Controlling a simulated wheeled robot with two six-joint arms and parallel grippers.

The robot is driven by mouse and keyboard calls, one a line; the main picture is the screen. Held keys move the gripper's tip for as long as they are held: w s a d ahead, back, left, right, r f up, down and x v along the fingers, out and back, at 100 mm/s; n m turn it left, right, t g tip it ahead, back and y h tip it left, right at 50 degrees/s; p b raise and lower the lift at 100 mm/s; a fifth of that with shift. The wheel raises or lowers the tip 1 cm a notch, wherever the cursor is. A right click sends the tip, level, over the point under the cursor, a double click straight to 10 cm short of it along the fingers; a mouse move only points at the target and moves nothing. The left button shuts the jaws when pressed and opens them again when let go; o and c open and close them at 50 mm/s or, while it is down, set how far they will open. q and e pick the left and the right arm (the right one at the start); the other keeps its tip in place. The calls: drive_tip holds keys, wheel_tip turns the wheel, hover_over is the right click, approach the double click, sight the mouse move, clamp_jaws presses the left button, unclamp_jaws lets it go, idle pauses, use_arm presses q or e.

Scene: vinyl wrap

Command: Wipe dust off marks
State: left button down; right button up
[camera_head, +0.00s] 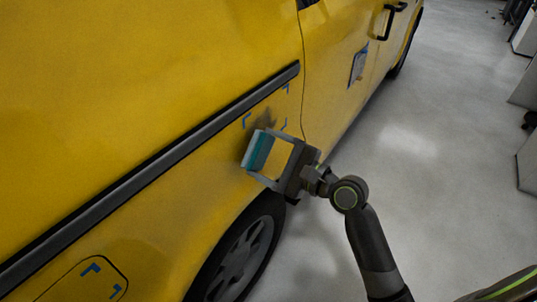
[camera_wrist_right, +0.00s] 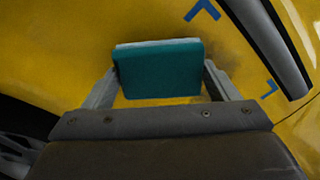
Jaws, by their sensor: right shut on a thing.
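My right gripper (camera_head: 262,155) is shut on a teal and white block-shaped pad (camera_wrist_right: 158,70), held between its two fingers. The pad is in front of the yellow van side, just below a dark dust smudge (camera_head: 265,119). Blue corner marks (camera_head: 247,121) surround the smudge. In the right wrist view, the smudge (camera_wrist_right: 228,62) shows beside the pad, with blue corner marks (camera_wrist_right: 203,10) above and to the right. I cannot tell whether the pad touches the panel. Part of the marked area is hidden behind the pad and gripper. My left gripper is not in view.
A black trim strip (camera_head: 150,168) runs along the van above the marked area. A wheel (camera_head: 243,262) is below. More blue marks (camera_head: 90,268) are at the lower left. A blue and white item (camera_head: 358,65) is on the door.

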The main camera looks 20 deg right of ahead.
drive_tip(key=shift+x, duration=0.8)
drive_tip(key=shift+d, duration=0.1)
drive_tip(key=shift+c, duration=0.3)
